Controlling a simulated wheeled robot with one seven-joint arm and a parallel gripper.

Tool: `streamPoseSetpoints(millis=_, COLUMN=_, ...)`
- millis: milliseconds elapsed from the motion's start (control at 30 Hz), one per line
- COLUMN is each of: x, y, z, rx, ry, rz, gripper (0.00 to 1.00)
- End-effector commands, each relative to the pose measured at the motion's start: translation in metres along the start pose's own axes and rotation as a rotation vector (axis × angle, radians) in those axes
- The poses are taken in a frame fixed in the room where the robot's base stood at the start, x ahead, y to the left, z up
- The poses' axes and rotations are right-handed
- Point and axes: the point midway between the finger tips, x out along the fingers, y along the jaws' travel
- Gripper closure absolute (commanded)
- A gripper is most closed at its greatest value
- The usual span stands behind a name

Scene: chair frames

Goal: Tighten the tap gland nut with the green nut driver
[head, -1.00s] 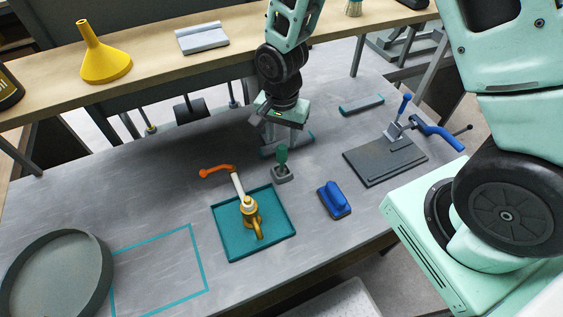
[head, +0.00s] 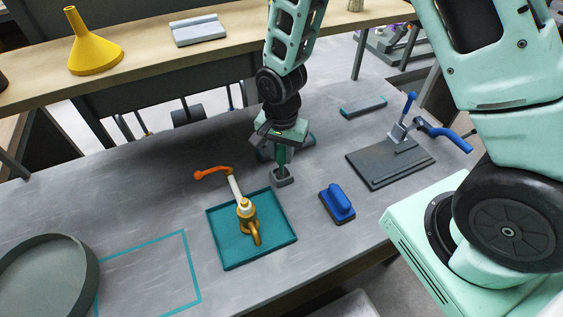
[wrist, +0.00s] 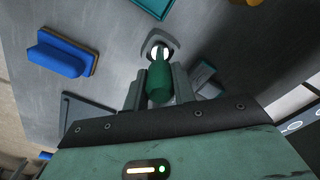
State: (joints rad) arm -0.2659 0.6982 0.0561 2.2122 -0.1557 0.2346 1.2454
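The green nut driver (head: 281,158) stands upright in a small grey holder (head: 283,178) right of the tap. In the wrist view its green handle (wrist: 159,84) points toward the camera, with the holder (wrist: 158,46) beyond it. My gripper (head: 281,150) is over the driver, pointing down. In the wrist view its fingers (wrist: 158,88) stand on both sides of the handle and look open; firm contact does not show. The gland nut is not clearly distinguishable.
A blue-handled block (head: 338,203) lies right of the holder. A dark plate with a blue-handled clamp (head: 390,163) is farther right. A round grey tray (head: 45,280) and a teal outline (head: 150,270) lie left. A yellow funnel (head: 92,50) stands on the back shelf.

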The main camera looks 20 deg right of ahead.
Motion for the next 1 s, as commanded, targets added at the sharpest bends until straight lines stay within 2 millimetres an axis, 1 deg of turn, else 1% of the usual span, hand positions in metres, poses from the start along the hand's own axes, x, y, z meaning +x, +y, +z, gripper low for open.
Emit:
streamPoseSetpoints(millis=167, x=-0.004, y=0.0, z=0.0, rx=0.0, ry=0.0, rz=0.0, gripper=0.97)
streamPoseSetpoints(millis=267, x=-0.012, y=0.0, z=0.0, rx=0.001, ry=0.0, rz=-0.001, gripper=0.97)
streamPoseSetpoints(millis=500, x=-0.041, y=0.0, z=0.0, rx=0.0, ry=0.001, rz=-0.001, gripper=0.97)
streamPoseSetpoints(millis=600, x=-0.048, y=0.0, z=0.0, rx=0.002, ry=0.0, rz=0.0, gripper=0.97)
streamPoseSetpoints(millis=867, x=-0.047, y=0.0, z=0.0, rx=0.001, ry=0.0, rz=0.0, gripper=0.97)
streamPoseSetpoints(millis=1000, x=-0.05, y=0.0, z=0.0, rx=0.001, ry=0.0, rz=0.0, gripper=0.97)
